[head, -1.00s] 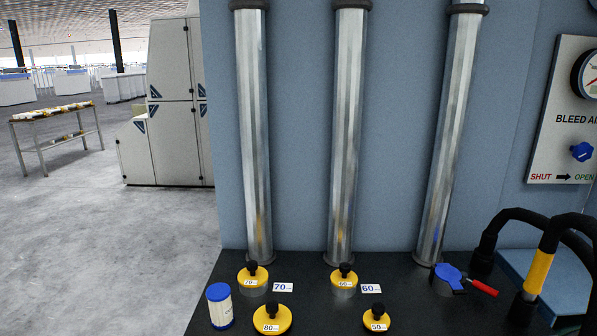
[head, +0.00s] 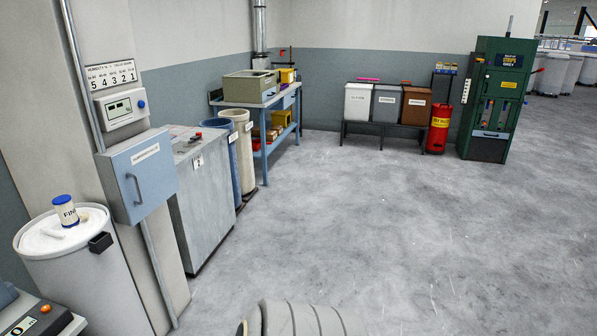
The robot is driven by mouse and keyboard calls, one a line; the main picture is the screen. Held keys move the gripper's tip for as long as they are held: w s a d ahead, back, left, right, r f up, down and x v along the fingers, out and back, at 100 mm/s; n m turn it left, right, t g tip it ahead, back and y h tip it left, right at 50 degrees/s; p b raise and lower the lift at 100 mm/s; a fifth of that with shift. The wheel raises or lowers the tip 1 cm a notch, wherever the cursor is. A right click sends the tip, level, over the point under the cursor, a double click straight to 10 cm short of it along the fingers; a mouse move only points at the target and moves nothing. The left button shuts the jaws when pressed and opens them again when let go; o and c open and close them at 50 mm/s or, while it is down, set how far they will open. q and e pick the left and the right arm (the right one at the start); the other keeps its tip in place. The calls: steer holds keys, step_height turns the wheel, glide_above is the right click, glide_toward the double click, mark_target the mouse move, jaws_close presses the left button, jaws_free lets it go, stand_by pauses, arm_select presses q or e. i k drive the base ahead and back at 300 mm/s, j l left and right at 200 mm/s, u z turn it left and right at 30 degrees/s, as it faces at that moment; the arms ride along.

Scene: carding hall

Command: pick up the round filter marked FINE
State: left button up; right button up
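The round filter marked FINE (head: 67,211) is a small white cylinder with a blue cap and dark lettering on its side. It stands upright on the white lid of a large pale drum (head: 80,268) at the far left of the head view. The end of its word is turned partly out of sight. Neither of my grippers shows in this view, and nothing touches the filter.
A blue-grey wall cabinet (head: 142,177) and a grey machine (head: 207,205) stand right of the drum. A console (head: 38,318) is in the near left corner. A blue workbench (head: 266,125) and several bins line the back wall. The floor (head: 400,220) is open.

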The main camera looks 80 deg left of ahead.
mark_target(63, 204)
steer(key=u, duration=4.2)
